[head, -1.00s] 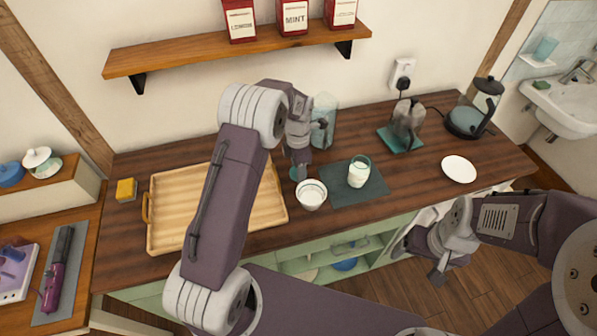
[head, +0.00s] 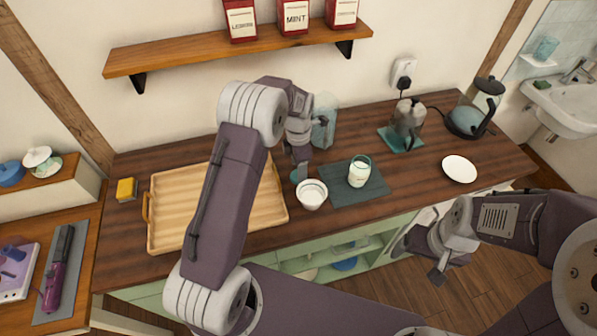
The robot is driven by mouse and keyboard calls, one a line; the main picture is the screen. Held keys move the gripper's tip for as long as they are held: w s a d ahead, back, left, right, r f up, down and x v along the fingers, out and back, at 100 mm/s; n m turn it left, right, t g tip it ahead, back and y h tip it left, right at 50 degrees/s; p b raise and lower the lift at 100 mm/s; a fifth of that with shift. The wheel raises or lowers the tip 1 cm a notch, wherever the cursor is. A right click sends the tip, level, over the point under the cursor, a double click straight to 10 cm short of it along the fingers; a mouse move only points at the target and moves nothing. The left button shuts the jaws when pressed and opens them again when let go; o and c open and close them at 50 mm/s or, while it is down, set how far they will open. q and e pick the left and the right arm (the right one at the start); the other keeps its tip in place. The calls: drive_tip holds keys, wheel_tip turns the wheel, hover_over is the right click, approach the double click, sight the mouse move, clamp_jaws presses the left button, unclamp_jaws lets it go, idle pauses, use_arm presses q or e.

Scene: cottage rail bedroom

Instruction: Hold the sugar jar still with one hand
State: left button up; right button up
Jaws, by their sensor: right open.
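A glass jar with white contents (head: 359,172), which looks like the sugar jar, stands upright on a dark grey mat (head: 345,195) on the wooden counter. A white bowl (head: 312,195) stands left of it, at the mat's left edge. My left gripper (head: 299,172) points down just behind and left of the bowl, apart from the jar. Its fingers are small and partly hidden, so I cannot tell whether they are open. A small teal thing shows beside its fingertips. My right gripper (head: 437,272) is open and empty, low in front of the counter, away from the jar.
A wooden tray (head: 170,215) lies left, partly behind my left arm. A clear glass container (head: 324,120) stands behind the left gripper. A white plate (head: 459,169), a glass-and-metal pot (head: 408,118) and a kettle (head: 468,118) stand to the right. Counter between mat and plate is clear.

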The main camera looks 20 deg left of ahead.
use_arm(q)
wheel_tip(320, 180, up, 9)
drive_tip(key=s+f+m+t, duration=0.1)
drive_tip(key=s+f+m, duration=0.2)
drive_tip(key=s+m, duration=1.8)
drive_tip(key=m, duration=0.3)
drive_tip(key=shift+s+d+m, duration=0.15)
drive_tip(key=shift+s+m, duration=0.15)
